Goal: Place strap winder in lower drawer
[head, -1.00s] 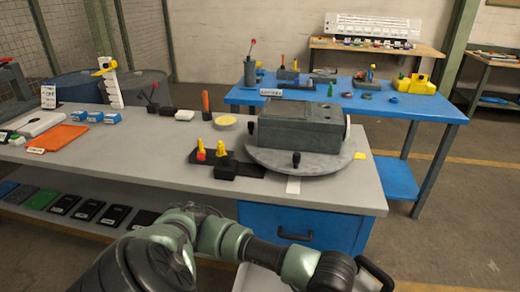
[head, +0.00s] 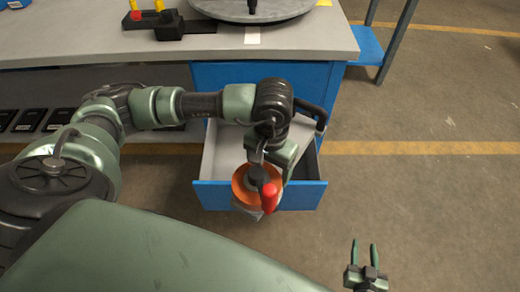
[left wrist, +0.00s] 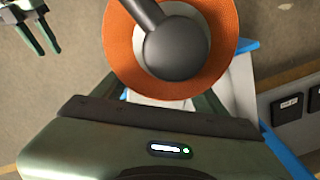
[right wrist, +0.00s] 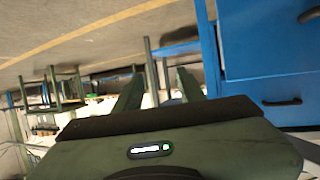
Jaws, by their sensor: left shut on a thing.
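The strap winder (head: 241,189) is an orange disc with a dark hub and a red handle. My left gripper (head: 276,165) is shut on it. In the head view the winder overlaps the front panel of the open drawer (head: 300,196); how high it is above the drawer I cannot tell. The left wrist view shows the orange disc (left wrist: 124,50) close up, with a dark crank arm and round knob across it. The drawer has a blue front and a grey inside, partly hidden by my arm. My right gripper (head: 364,256) is open and empty, at lower right.
The grey workbench (head: 300,42) stands above the drawer, with a round turntable (head: 285,12) on it. A shelf under the bench at left holds several black boxes. The floor right of the drawer is clear. Blue drawer fronts (right wrist: 262,88) show in the right wrist view.

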